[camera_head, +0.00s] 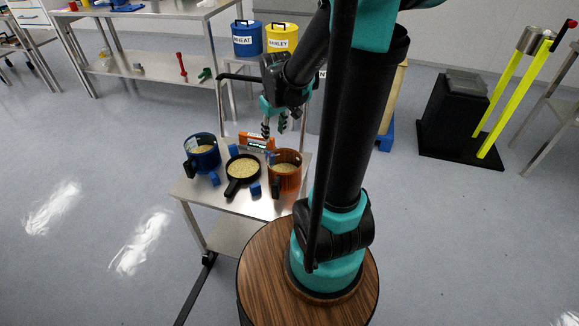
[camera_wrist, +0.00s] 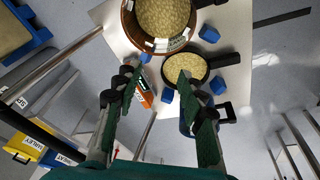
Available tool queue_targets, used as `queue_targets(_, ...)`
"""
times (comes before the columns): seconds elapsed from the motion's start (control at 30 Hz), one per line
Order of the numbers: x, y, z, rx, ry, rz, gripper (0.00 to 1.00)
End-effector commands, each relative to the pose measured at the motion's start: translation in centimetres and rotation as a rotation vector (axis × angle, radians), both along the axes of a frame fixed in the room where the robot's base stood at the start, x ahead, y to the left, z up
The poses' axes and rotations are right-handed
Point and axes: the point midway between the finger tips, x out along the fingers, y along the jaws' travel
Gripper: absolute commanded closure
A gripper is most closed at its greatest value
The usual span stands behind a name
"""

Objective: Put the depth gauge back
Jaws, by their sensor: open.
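A small orange-and-grey item (camera_head: 256,142), which I take to be the depth gauge, is at the back edge of the small metal table (camera_head: 225,203), behind the pans. In the wrist view its orange part (camera_wrist: 143,97) shows between my fingers, nearer the left one; the rest is partly hidden. My gripper (camera_head: 275,126) is open, just above and slightly right of this item. In the wrist view the open fingers (camera_wrist: 155,80) hold nothing, and I cannot tell how far above the item they are.
A blue pot (camera_head: 203,158), a black pan (camera_head: 241,170) and a copper pot (camera_head: 285,178), all with grain, crowd the table among several blue blocks. Behind stand blue WHEAT (camera_head: 246,42) and yellow BARLEY (camera_head: 281,42) buckets. A black stand (camera_head: 455,118) is at right. Floor at left is clear.

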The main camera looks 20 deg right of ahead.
Motion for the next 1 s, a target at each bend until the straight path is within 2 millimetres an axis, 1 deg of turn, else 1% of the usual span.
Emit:
queue_targets(0.03, -2.2, -0.2, -0.2, 0.011, -0.017, -0.045, 0.6)
queue_targets(0.2, -8.3, -0.7, -1.4, 0.053, -0.078, -0.204, 0.6)
queue_targets(0.3, -11.0, -0.9, -2.4, 0.077, -0.107, -0.279, 0.6)
queue_targets(0.4, -12.9, -1.0, -3.1, 0.095, -0.128, -0.333, 0.6)
queue_targets(0.5, -13.9, -1.0, -3.6, 0.105, -0.138, -0.363, 0.6)
queue_targets(0.57, -14.1, -1.0, -3.7, 0.108, -0.142, -0.371, 0.6)
queue_targets(1.0, -14.2, -1.0, -3.7, 0.109, -0.143, -0.373, 0.6)
